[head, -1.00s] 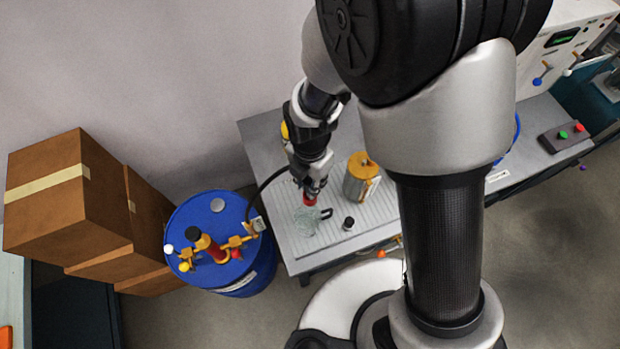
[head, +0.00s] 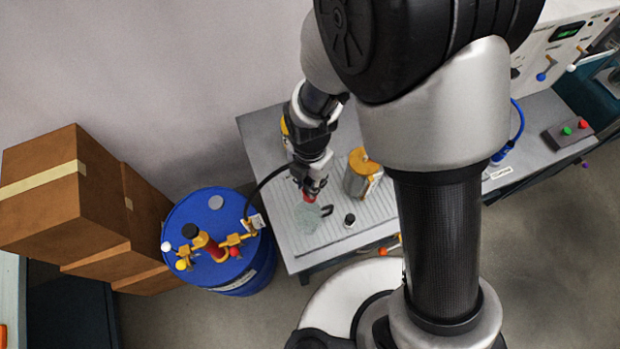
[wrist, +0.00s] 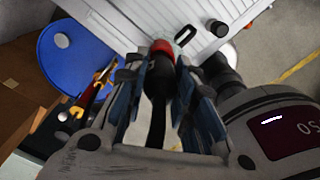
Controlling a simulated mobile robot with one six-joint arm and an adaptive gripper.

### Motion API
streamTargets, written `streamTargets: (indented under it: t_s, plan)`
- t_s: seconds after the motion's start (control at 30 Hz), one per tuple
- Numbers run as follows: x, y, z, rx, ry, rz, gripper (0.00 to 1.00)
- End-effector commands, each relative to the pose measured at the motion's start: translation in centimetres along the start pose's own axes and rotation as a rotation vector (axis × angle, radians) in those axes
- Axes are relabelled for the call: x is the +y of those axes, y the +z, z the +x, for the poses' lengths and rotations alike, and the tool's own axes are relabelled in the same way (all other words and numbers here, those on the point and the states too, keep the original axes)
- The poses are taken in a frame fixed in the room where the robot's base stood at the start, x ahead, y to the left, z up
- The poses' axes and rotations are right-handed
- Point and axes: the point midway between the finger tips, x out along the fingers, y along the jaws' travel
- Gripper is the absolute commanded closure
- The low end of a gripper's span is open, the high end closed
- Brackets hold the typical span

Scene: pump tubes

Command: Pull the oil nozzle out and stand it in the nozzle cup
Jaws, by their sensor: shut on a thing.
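My gripper (head: 315,184) is shut on the oil nozzle, whose red end (head: 308,196) points down and whose black body (wrist: 158,76) sits between the fingers in the wrist view. A black hose (head: 262,188) runs from it towards the blue drum. A clear jug (head: 307,217) with a dark handle (head: 326,211) stands on the bench just below the red end. I cannot tell whether the nozzle's tip is inside the jug's mouth or above it. I cannot make out the nozzle cup for certain; a yellow object (head: 285,126) is partly hidden behind my arm.
The blue drum (head: 262,268) with its hand pump (head: 208,247) stands left of the grey bench (head: 290,250). A gold-topped can (head: 357,180) stands right of my gripper. A small black-topped item (head: 349,220) stands near the front edge. Cardboard boxes (head: 50,190) are at left.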

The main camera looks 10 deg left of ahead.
Motion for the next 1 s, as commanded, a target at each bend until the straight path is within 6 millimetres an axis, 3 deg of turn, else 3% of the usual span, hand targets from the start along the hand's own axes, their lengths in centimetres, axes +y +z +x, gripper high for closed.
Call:
streamTargets:
  t_s: [0.3,0.33,0.67,1.0]
  plan:
    - [0.01,0.01,0.89,0.000,0.000,0.000,1.00]
    - [0.01,0.01,0.88,0.000,0.000,0.000,0.75]
    - [0.01,0.01,0.78,0.000,0.000,0.000,0.53]
    - [0.02,0.01,0.64,0.000,0.001,0.000,0.52]
